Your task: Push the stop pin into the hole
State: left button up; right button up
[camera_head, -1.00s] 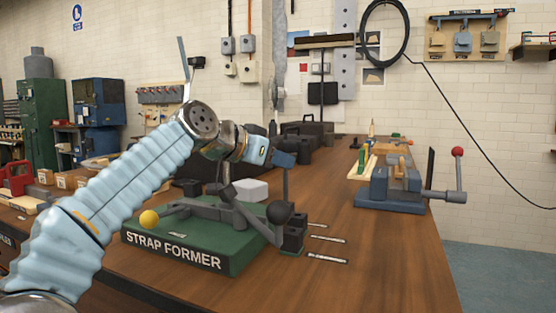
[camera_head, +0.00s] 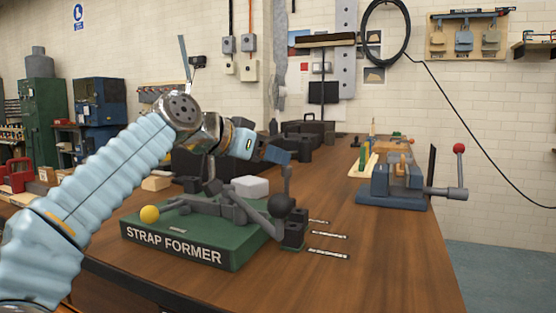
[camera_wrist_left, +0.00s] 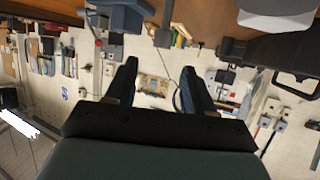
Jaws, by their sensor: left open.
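The green strap former (camera_head: 175,247) stands on the wooden bench. A thin grey upright pin (camera_head: 287,181) with a small rounded top, apparently the stop pin, rises at its right end behind a black ball (camera_head: 280,205). Its lower end and the hole are hidden by the ball and the dark blocks (camera_head: 293,232), so I cannot tell how deep it sits. My left gripper (camera_head: 281,155) is open, just above and left of the pin's top, apparently not touching it. In the left wrist view the gripper (camera_wrist_left: 158,85) has nothing between its fingers. My right gripper is not in view.
A yellow ball (camera_head: 149,214) ends a lever on the former's left. Thin metal strips (camera_head: 328,236) lie to its right. A blue vise (camera_head: 392,188) stands farther right; dark cases (camera_head: 305,135) and a white block (camera_head: 250,186) are behind. The bench front right is clear.

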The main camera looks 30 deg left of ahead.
pick_arm(q)
jog(key=v, duration=1)
jog(key=shift+s+r, duration=0.2)
jog(key=shift+s, duration=0.05)
jog(key=shift+a, duration=0.15)
